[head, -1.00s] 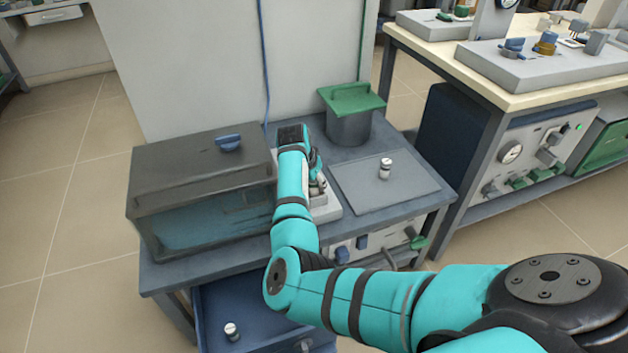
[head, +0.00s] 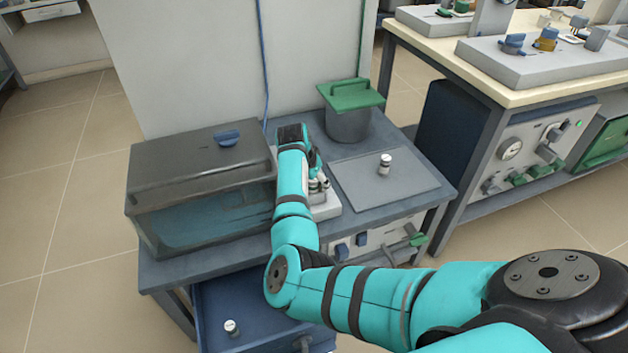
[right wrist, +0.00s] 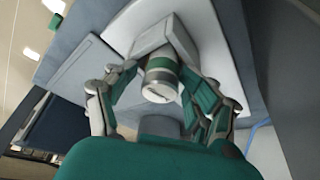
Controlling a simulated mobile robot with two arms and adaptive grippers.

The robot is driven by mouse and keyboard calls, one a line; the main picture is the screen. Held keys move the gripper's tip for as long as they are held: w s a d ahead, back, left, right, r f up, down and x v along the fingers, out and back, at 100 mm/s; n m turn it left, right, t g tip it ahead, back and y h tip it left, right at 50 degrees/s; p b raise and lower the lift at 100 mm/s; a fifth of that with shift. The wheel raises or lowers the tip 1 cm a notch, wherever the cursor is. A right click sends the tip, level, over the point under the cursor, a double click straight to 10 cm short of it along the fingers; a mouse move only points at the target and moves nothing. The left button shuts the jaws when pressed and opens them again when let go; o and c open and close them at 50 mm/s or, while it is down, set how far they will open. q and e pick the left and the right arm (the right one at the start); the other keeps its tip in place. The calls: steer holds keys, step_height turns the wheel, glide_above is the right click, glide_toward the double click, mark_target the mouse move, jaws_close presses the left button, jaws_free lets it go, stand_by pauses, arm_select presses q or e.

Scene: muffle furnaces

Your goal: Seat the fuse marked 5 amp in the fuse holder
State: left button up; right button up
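A white fuse with a green band (right wrist: 160,82) stands end-on in the right wrist view, against a pale block on the white fuse holder base (right wrist: 115,35). Its face has a small mark that I cannot read. My right gripper (right wrist: 170,78) is around this fuse, with its fingers spread on both sides and gaps showing. How deep the fuse sits in the holder is hidden. In the head view, the holder base (head: 327,208) is partly behind my right arm, and the gripper (head: 317,178) is over it. My left gripper is not in view.
A similar small fuse (head: 385,165) stands on the grey mat (head: 415,185). Another (head: 231,328) is in the open blue drawer (head: 215,293). A glass-fronted box (head: 185,170) is left of my arm; a green-lidded canister (head: 349,120) stands behind.

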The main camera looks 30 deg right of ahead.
step_height(320, 180, up, 10)
stand_by(0.5)
stand_by(0.4)
